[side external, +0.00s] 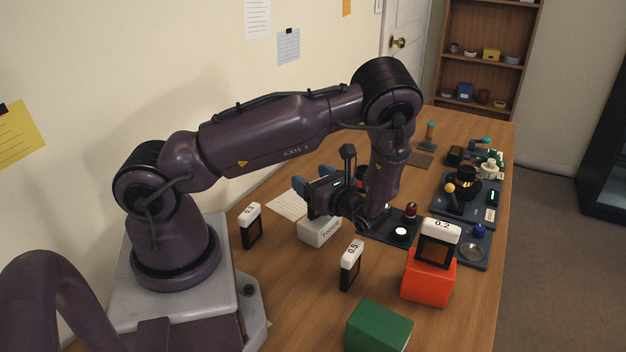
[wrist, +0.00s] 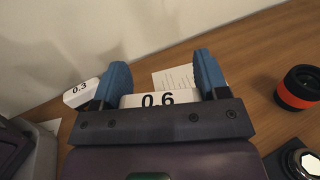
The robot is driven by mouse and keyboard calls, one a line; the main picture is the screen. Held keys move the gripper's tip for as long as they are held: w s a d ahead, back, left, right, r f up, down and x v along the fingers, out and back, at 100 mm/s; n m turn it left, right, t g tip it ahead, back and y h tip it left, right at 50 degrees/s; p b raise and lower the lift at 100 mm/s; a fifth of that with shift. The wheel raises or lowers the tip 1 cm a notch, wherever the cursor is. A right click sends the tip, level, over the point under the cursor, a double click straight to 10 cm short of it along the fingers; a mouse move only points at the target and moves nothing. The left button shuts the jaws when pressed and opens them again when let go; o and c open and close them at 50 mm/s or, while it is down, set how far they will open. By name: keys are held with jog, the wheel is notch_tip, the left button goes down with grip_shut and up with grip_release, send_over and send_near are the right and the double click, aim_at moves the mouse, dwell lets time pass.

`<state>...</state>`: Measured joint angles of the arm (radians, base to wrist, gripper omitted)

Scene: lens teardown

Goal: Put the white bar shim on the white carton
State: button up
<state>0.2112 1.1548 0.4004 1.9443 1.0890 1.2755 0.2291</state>
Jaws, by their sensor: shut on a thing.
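My gripper (side external: 313,179) is over the white carton (side external: 319,232), reaching toward the wall side. In the wrist view its two blue fingers (wrist: 162,72) stand either side of a white-topped piece marked 0.6 (wrist: 158,99), and they are shut on it. Only its white top shows there. In the side view it is hidden behind my gripper. I cannot tell whether the held piece touches the carton. No other piece shows clearly as a white bar shim.
White-topped dark frames stand near: 0.3 (side external: 251,226) left of the carton, 0.5 (side external: 351,265) to its front right, 0.2 (side external: 438,243) on a red block (side external: 428,284). A green block (side external: 379,328) is at the front. Dark trays with lens parts fill the right.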

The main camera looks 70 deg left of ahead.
jog(key=shift+f, duration=0.2)
jog(key=o, duration=0.9)
jog(key=shift+r, duration=0.1)
jog(key=v, duration=0.7)
jog(key=shift+d, duration=0.3)
